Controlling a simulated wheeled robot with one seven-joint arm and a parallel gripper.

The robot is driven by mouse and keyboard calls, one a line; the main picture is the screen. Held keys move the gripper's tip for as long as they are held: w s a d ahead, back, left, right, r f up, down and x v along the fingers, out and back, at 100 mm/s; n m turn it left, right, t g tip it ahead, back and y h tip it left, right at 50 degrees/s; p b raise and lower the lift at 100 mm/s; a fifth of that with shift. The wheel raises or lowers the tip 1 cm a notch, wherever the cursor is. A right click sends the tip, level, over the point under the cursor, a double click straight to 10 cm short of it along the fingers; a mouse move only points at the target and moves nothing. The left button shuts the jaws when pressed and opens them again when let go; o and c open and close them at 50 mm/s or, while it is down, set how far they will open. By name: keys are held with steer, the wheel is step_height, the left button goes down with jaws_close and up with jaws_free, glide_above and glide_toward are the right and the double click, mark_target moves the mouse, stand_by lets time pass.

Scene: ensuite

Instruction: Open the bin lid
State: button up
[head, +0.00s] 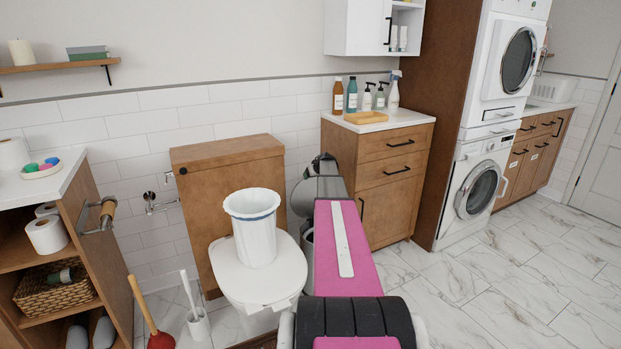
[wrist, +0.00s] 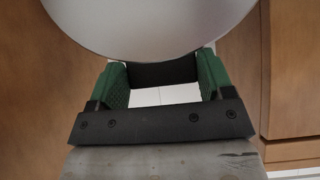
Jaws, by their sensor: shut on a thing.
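The bin (head: 307,262) is a grey cylinder standing between the toilet and the wooden cabinet, mostly hidden behind my pink arm. Its round grey lid (head: 301,200) shows above it, tilted up off the bin's dark opening; my arm covers the lid's right part. In the wrist view the lid (wrist: 155,22) is a large smooth grey disc filling the top. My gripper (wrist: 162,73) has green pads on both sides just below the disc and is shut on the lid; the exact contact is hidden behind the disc. In the head view my arm mostly hides the gripper.
A white toilet (head: 262,277) with a white basket (head: 253,228) on its lid stands left of the bin. A wooden drawer cabinet (head: 395,185) stands close on the right. A plunger (head: 158,338) and toilet brush (head: 197,320) stand front left. The marble floor at right is clear.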

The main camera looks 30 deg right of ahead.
steer(key=shift+w+f+g, duration=0.3)
steer(key=o, duration=1.2)
steer(key=shift+f, duration=0.1)
steer(key=shift+c, duration=0.2)
steer(key=shift+o, duration=0.6)
steer(key=v, duration=1.1)
